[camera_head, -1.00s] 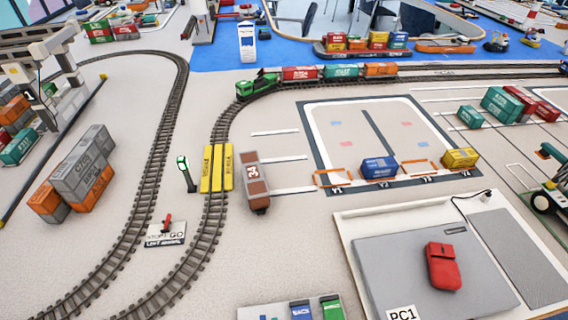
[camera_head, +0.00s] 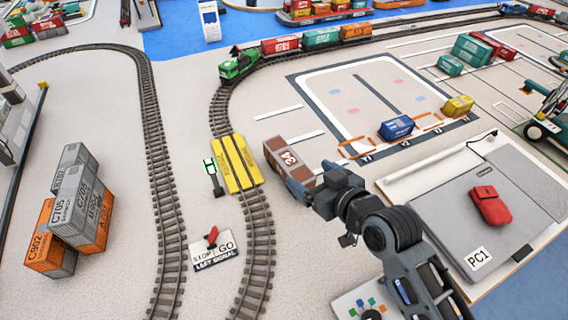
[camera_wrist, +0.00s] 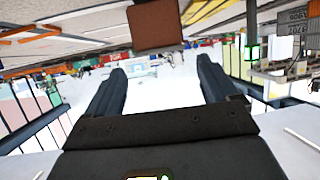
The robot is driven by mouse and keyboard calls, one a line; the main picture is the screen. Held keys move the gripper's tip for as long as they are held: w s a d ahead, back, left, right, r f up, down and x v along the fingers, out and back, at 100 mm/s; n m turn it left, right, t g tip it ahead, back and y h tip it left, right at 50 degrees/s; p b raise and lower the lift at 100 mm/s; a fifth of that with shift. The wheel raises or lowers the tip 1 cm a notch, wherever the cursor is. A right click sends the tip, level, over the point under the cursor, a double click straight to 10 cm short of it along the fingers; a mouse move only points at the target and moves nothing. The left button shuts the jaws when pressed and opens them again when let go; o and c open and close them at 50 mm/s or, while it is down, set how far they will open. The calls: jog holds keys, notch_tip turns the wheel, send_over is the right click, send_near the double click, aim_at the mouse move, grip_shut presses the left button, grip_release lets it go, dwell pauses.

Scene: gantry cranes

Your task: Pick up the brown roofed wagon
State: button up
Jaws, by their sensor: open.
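The brown roofed wagon (camera_head: 286,156), marked 34, stands on the floor just right of the yellow crossing plates. My gripper (camera_head: 297,189) is at its near end in the head view, and my arm reaches up from the lower right. In the wrist view the wagon's brown end (camera_wrist: 157,26) shows at the top middle, beyond the fingertips. My gripper (camera_wrist: 163,75) is open there, with nothing between its two dark fingers. The head view does not show clearly whether gripper and wagon touch.
Yellow plates (camera_head: 236,164) cross the track left of the wagon, with a green-lit signal (camera_head: 213,177) beside them. A blue container (camera_head: 396,127) is to the right. A grey pad (camera_head: 465,210) carries a red pouch.

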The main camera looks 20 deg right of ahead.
aim_at(290, 160)
jog(key=x, duration=0.2)
jog(key=p+x, duration=0.1)
jog(key=x, duration=0.4)
jog(key=shift+w+a+r, duration=0.15)
jog(key=shift+w+a, duration=0.05)
jog(key=shift+w, duration=0.2)
jog(key=c, duration=1.2)
